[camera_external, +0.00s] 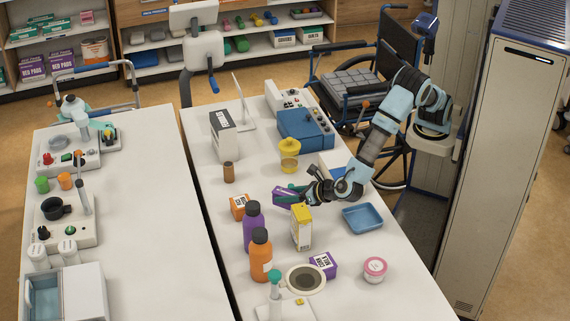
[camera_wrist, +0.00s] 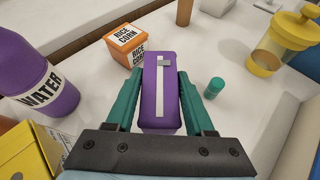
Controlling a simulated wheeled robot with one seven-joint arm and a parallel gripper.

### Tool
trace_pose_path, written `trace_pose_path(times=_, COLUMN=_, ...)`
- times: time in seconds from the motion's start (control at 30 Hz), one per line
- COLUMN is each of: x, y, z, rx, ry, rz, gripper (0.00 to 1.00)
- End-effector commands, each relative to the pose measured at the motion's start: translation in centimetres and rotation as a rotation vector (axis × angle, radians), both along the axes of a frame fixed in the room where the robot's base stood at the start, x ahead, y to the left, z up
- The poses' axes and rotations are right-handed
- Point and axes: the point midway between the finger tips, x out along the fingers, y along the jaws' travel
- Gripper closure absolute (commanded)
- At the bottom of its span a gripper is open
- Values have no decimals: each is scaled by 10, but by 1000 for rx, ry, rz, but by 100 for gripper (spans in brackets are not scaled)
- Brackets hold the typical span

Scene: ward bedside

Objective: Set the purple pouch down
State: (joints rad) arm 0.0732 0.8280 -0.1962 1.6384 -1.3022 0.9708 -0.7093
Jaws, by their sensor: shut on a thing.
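The purple pouch (camera_external: 284,196) is between the fingers of my gripper (camera_external: 297,190), over the middle of the right-hand table (camera_external: 205,270). In the wrist view the pouch (camera_wrist: 160,95) is a purple block with a white stripe on its top. The green fingers of my gripper (camera_wrist: 160,98) press on its two sides. I cannot tell whether its underside touches the table. A small orange box (camera_external: 239,206) stands just left of the pouch; in the wrist view this box (camera_wrist: 127,45) is just beyond it.
Near my gripper are a purple bottle (camera_external: 254,228), an orange bottle (camera_external: 261,257), a yellow carton (camera_external: 301,228), a blue tray (camera_external: 362,219) and a yellow-lidded jar (camera_external: 289,158). A small teal cylinder (camera_wrist: 214,88) stands right of the fingers. Bare table lies around the brown cylinder (camera_external: 229,173).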

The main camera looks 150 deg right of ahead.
Motion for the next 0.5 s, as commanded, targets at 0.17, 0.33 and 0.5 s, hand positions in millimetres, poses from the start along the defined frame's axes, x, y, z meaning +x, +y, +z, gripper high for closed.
trace_pose_path(times=0.17, x=0, y=0, z=-16, rx=0, ry=2, rz=0, gripper=100)
trace_pose_path(times=0.33, x=-1, y=-1, z=-37, rx=-1, ry=2, rz=-1, gripper=100)
trace_pose_path(times=0.5, x=0, y=-1, z=-39, rx=-1, ry=-1, rz=-1, gripper=100)
